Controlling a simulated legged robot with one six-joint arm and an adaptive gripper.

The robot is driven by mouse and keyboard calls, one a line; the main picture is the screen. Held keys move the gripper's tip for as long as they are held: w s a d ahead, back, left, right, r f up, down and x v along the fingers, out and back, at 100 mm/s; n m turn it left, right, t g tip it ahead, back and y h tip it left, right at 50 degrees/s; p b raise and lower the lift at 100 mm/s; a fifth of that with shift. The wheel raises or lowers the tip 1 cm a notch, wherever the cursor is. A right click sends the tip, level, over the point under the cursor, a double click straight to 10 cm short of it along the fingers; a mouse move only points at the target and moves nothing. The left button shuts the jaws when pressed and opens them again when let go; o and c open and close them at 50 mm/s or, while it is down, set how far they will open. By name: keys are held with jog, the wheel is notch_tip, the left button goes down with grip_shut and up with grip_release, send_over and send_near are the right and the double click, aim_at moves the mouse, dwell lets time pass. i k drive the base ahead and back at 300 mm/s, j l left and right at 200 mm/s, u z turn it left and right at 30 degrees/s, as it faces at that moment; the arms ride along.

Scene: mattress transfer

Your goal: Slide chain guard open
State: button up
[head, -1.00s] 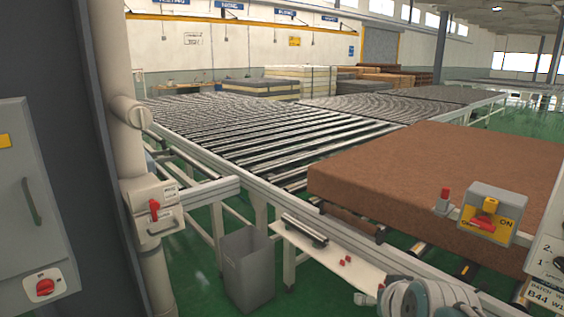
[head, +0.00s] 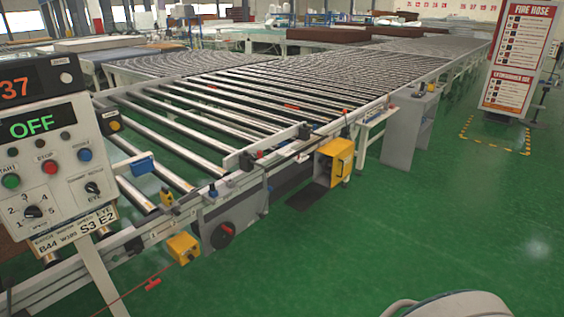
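A roller conveyor (head: 372,113) runs from the near left to the far right. A grey housing (head: 252,207) hangs under its near side rail, with a dark round part (head: 222,235) with a red centre on its face. This may be the chain guard, but I cannot tell for certain, nor whether it is open or shut. A yellow box (head: 335,160) with an opening in its side is mounted on the rail to its right. My gripper is not in view; only a pale rounded part of my own body shows at the bottom right edge.
A control panel (head: 45,150) reading OFF stands close at the left. A yellow box (head: 183,247) with a red pull cord is low in front of the rail. A fire hose sign (head: 517,58) stands at right. Green floor (head: 400,235) is clear at centre and right.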

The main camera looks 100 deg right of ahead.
aim_at(341, 150)
jog(key=z, duration=3.75)
jog(key=i+z, duration=0.1)
jog(key=i, duration=1)
jog(key=i+z, duration=0.15)
jog(key=i, duration=0.4)
jog(key=i+z, duration=0.1)
jog(key=i, duration=0.45)
jog(key=i+j+z, duration=0.1)
jog(key=i, duration=0.45)
jog(key=i+j, duration=0.2)
jog(key=i, duration=0.3)
jog(key=i+j+z, duration=0.15)
jog(key=i, duration=0.4)
